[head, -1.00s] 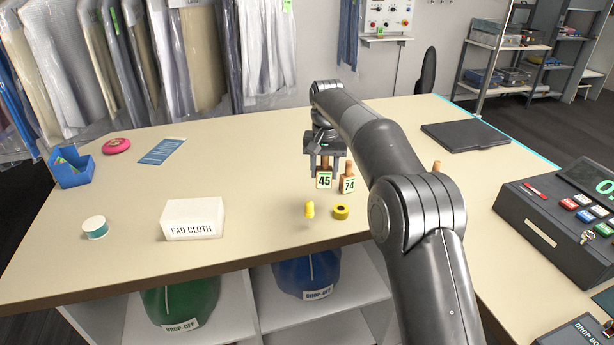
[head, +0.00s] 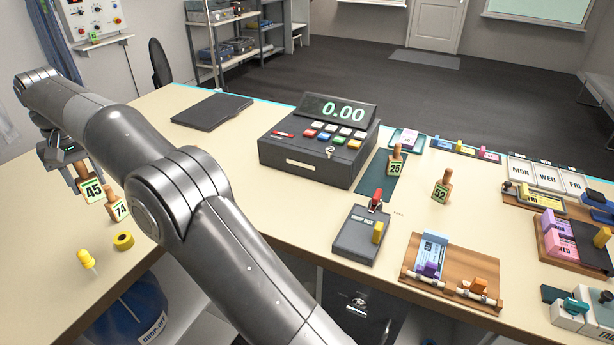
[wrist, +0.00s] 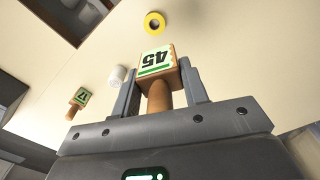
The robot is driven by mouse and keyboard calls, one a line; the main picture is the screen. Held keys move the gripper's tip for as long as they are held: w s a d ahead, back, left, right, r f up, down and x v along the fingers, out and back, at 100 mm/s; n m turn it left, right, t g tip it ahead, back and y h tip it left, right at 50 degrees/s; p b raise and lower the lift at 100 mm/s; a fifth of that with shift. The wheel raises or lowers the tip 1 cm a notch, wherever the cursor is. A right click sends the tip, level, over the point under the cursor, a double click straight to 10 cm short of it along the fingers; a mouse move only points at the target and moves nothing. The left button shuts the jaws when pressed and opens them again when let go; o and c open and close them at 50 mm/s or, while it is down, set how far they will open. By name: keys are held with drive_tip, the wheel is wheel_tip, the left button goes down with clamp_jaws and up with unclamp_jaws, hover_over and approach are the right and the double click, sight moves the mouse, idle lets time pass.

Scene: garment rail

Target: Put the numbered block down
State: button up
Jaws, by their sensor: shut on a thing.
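My gripper (head: 72,172) is at the left of the head view, shut on the wooden block numbered 45 (head: 93,190). In the wrist view the block (wrist: 160,60) sits between the two fingers, its round wooden handle toward the palm and its green-edged label facing the camera. I cannot tell whether its base touches the counter (head: 190,125). Blocks 25 (head: 396,165) and 52 (head: 441,190) stand farther right.
A yellow tape roll (head: 123,241) and a yellow-topped item (head: 86,259) lie in front of the blocks. Counter between folder and register is bare.

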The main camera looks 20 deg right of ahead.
drive_tip(key=w+d+r+m, duration=0.1)
drive_tip(key=w+d, duration=0.3)
drive_tip(key=d, duration=0.4)
drive_tip(key=w+d+m, duration=0.1)
drive_tip(key=w+d, duration=0.2)
drive_tip(key=d, duration=0.5)
drive_tip(key=d+m, duration=0.4)
drive_tip(key=d, duration=3.6)
drive_tip(key=s+d+m, duration=0.2)
drive_tip(key=s+d, duration=0.7)
drive_tip(key=d, duration=0.4)
drive_tip(key=s+d+m, duration=0.2)
drive_tip(key=s+d, duration=0.7)
drive_tip(key=d, duration=0.4)
drive_tip(key=s+d+m, duration=0.2)
drive_tip(key=s+d, duration=0.5)
drive_tip(key=s, duration=0.6)
drive_tip(key=s+d+m, duration=0.2)
drive_tip(key=s+d, duration=0.4)
drive_tip(key=s, duration=0.8)
drive_tip(key=w+f, duration=1.2)
drive_tip(key=shift+a+f, duration=0.3)
drive_tip(key=shift+f, duration=1.8)
